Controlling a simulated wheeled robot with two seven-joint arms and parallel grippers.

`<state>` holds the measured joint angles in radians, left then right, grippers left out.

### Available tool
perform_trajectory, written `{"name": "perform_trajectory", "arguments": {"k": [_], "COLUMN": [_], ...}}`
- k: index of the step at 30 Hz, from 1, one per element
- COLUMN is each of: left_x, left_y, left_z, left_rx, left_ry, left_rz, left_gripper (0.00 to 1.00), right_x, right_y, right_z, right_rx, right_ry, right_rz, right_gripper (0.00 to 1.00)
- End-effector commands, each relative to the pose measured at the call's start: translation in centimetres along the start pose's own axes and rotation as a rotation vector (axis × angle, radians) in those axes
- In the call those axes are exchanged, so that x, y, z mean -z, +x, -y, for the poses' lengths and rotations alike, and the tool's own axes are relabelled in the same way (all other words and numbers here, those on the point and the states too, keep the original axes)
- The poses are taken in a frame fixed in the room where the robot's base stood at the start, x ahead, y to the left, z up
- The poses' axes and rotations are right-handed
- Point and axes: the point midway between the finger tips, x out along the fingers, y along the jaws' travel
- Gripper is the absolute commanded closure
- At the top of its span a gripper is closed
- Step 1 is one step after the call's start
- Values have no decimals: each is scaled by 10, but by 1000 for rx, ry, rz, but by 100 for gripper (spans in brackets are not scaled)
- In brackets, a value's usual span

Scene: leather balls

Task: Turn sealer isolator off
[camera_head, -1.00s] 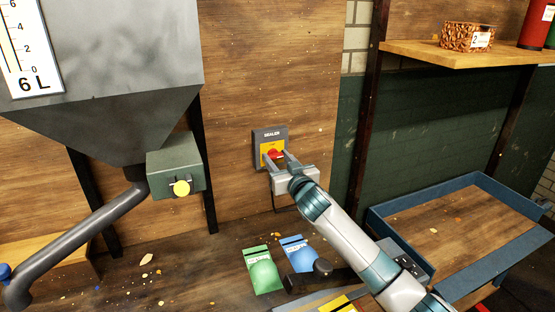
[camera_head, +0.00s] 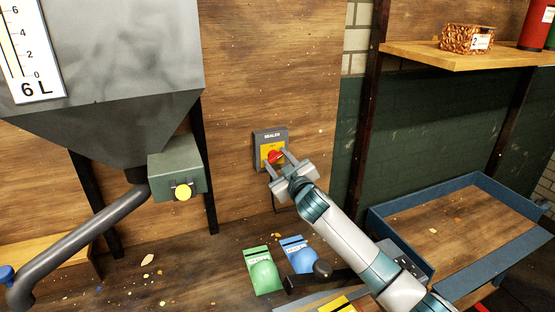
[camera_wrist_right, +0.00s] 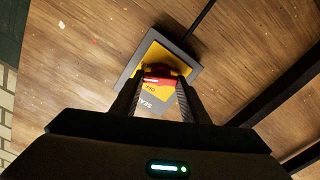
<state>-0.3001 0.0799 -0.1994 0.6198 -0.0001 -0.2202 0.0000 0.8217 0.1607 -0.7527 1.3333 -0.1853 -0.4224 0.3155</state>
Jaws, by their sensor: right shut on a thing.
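The sealer isolator (camera_head: 262,138) is a grey box marked SEALER on the wooden wall, with a yellow plate and a red knob (camera_head: 275,156). My right gripper (camera_head: 275,162) is at the knob, its fingers shut on either side of it. In the right wrist view, the isolator box (camera_wrist_right: 190,52) appears turned, and the red knob (camera_wrist_right: 160,82) shows between the two fingertips (camera_wrist_right: 158,88). The knob is partly hidden by the fingers, and its exact setting is hard to read. My left gripper is not in view.
A grey hopper (camera_head: 110,70) with a green box (camera_head: 178,165) stands at left. Green (camera_head: 263,272) and blue (camera_head: 299,255) packets lie on the bench below. A blue-edged tray (camera_head: 460,225) and a wooden shelf (camera_head: 470,54) are at right. The wall around the isolator is clear.

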Motion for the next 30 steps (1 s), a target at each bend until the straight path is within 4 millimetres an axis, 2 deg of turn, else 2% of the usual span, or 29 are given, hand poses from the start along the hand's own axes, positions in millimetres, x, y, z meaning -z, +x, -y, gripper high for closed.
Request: {"name": "perform_trajectory", "arguments": {"k": [30], "left_x": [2], "left_y": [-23], "left_z": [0], "left_rx": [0], "left_ry": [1], "left_rz": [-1], "left_gripper": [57], "right_x": [-2], "right_y": [0], "right_z": [3], "right_rx": [2], "right_ry": [-937], "right_rz": [2], "right_gripper": [82]}}
